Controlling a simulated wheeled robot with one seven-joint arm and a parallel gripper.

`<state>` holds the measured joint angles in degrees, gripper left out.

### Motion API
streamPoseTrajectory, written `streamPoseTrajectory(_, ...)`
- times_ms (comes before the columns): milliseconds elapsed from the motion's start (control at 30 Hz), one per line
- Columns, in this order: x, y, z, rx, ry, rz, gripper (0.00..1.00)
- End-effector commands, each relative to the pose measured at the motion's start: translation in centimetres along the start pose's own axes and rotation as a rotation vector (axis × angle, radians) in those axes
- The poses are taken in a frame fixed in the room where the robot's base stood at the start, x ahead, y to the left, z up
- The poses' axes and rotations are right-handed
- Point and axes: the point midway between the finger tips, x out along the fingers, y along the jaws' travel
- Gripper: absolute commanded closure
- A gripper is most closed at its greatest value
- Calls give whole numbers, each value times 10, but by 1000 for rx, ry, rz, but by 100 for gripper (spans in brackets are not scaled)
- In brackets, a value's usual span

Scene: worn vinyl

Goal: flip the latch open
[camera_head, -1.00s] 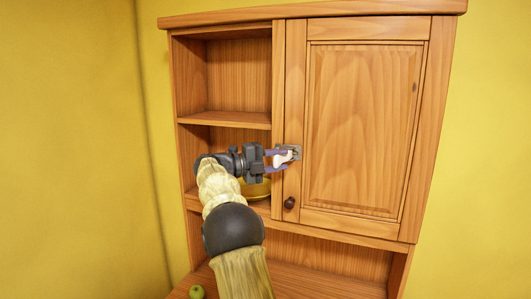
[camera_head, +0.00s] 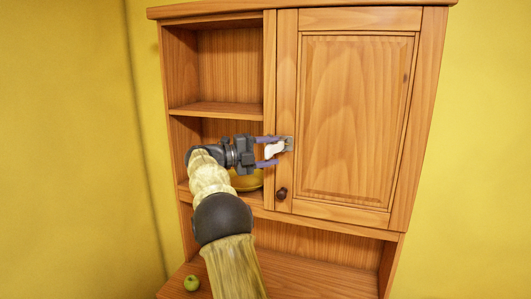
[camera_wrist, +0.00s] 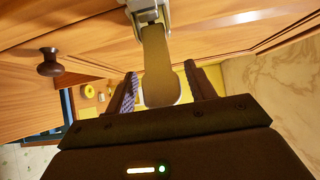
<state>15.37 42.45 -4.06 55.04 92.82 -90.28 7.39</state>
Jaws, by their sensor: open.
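The latch (camera_head: 275,148) is a pale lever on a grey metal plate (camera_head: 289,144) at the left edge of the closed cabinet door (camera_head: 355,110). In the wrist view the lever (camera_wrist: 160,70) hangs from its plate (camera_wrist: 149,10) and looks brown in shadow. My gripper (camera_head: 270,152) is open at the latch, one finger above and one below the lever in the head view. In the wrist view the lever lies between the two fingers, with gaps visible at both sides. The lever's pivot is partly hard to make out.
A dark round knob (camera_head: 282,193) sits on the door below the latch; it also shows in the wrist view (camera_wrist: 50,63). Open shelves (camera_head: 215,107) are left of the door, with a yellow bowl (camera_head: 247,181) behind my gripper. A green apple (camera_head: 191,283) lies on the lower surface.

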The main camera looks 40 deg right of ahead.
Motion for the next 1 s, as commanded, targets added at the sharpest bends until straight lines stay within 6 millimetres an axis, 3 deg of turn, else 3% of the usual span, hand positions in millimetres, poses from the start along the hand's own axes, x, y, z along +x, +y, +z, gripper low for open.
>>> streamPoseTrajectory(267,-23,3,1,2,-4,0,45)
streamPoseTrajectory(1000,-162,0,1,0,-2,0,45)
